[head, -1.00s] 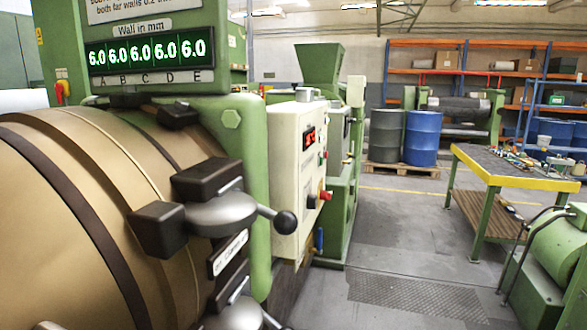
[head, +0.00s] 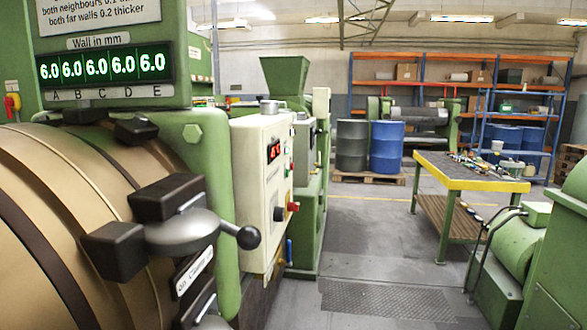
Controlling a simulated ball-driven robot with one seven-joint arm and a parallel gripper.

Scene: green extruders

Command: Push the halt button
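A cream control box (head: 261,190) is fixed to the side of the green extruder (head: 204,150), in the middle left of the head view. Its front faces right, so I see it at a steep slant. It bears a red lit display (head: 275,151), a black knob (head: 279,213) and a red knob or button (head: 293,207) jutting out beside it. No label marking a halt button can be read on it. My gripper is not in view.
A black ball-ended clamp handle (head: 248,238) juts out near the box. A yellow-edged workbench (head: 480,184), blue drum (head: 387,147) and dark drum (head: 352,146) stand beyond. Green machinery (head: 560,250) is at the right. The grey floor (head: 370,250) between is clear.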

